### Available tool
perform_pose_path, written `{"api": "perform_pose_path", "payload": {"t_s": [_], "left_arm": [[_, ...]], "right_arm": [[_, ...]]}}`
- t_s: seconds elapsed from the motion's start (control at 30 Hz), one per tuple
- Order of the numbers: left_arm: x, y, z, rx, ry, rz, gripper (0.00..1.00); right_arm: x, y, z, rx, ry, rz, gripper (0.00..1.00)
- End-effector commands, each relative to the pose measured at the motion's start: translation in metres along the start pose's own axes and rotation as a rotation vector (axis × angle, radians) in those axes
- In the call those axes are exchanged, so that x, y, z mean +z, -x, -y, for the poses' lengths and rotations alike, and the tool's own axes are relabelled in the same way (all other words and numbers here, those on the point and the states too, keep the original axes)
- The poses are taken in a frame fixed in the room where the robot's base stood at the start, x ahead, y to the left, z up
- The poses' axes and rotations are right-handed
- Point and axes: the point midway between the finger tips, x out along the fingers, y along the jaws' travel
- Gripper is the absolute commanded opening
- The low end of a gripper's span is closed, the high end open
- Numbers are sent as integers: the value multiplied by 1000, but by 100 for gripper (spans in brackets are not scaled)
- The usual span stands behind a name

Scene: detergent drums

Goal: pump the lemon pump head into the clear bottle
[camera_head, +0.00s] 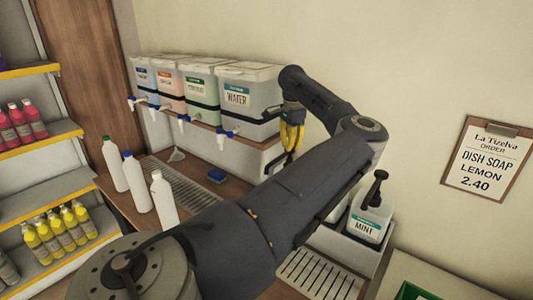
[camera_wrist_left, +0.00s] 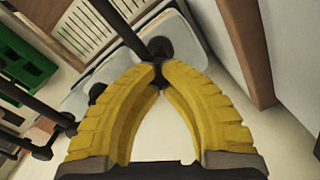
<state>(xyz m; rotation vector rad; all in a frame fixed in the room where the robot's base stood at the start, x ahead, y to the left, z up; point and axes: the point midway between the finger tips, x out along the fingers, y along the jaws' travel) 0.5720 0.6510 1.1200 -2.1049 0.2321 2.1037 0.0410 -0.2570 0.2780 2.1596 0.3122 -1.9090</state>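My left gripper (camera_head: 292,140) has yellow fingers and points down in front of the back wall, right of the water drum. In the left wrist view its fingertips (camera_wrist_left: 160,74) meet, with nothing clearly held between them. Just beyond the tips is a dark round pump head (camera_wrist_left: 160,47) with a long dark spout, above a pale container; its label is not visible, so I cannot tell whether it is lemon. Contact with the tips is unclear. In the head view my arm hides this area. I cannot make out the clear bottle. My right gripper is not in view.
A mint jug (camera_head: 365,226) with a black pump stands right of my arm. Several tapped drums (camera_head: 202,93) line the wall. An order card (camera_head: 489,158) reads dish soap lemon. A green crate (camera_wrist_left: 22,62) is at right.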

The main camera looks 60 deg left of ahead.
Motion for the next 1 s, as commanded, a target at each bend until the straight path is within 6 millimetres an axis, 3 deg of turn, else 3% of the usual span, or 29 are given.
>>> {"api": "perform_pose_path", "payload": {"t_s": [0.3,0.47,1.0], "left_arm": [[0,-18,-1,2,0,2,0],[0,-17,0,2,0,1,0],[0,19,0,2,0,-1,0]], "right_arm": [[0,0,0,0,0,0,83],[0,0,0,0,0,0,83],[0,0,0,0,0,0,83]]}}
